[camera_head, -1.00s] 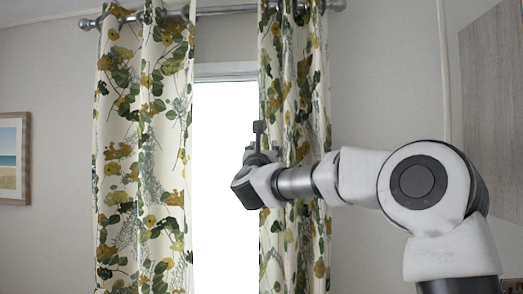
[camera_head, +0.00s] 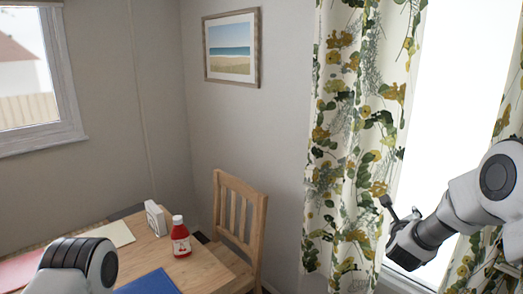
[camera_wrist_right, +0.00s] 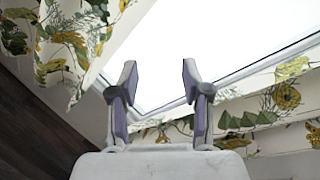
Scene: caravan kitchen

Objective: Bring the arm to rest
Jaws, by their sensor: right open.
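My right arm comes in from the right in the head view. Its gripper (camera_head: 400,209) is raised in front of the bright window and beside the floral curtain (camera_head: 350,150). I cannot tell whether it touches the curtain. In the right wrist view the two fingers of this gripper (camera_wrist_right: 160,72) stand apart with nothing between them. The curtain (camera_wrist_right: 75,45) and the window (camera_wrist_right: 165,35) show beyond them. A rounded part of my left arm shows at the lower left of the head view. My left gripper is not visible.
A framed picture (camera_head: 231,48) hangs behind.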

